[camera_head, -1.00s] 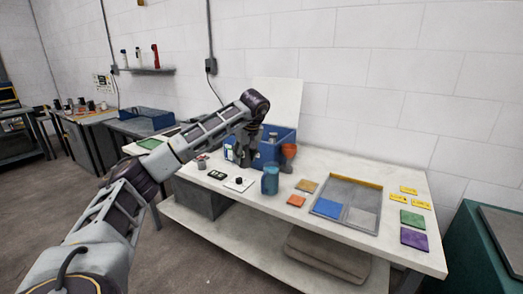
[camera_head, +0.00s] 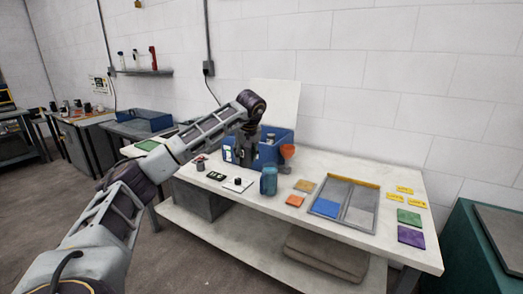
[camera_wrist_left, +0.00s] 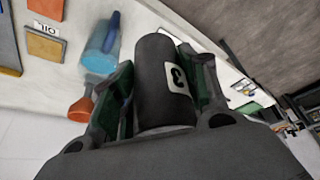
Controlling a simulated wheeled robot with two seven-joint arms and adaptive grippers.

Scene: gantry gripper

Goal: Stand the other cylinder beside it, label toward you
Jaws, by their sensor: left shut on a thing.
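My left gripper (camera_head: 243,154) is at the front left of the blue bin (camera_head: 271,155). In the left wrist view it (camera_wrist_left: 162,80) is shut on a dark grey cylinder (camera_wrist_left: 150,60), with a finger on each side. A white label with a dark mark shows on the cylinder's side, toward the wrist camera. In the head view the held cylinder is hard to make out against the gripper. A blue bottle-like vessel (camera_head: 268,181) stands on the table to the right, and also shows in the wrist view (camera_wrist_left: 101,50). My right gripper is not in view.
An orange funnel-like piece (camera_head: 287,151) is at the bin's right end. A small grey-red cylinder (camera_head: 200,163) and a white card with a black knob (camera_head: 238,184) are on the table's left. A divided tray (camera_head: 361,207) and coloured tiles are on the right.

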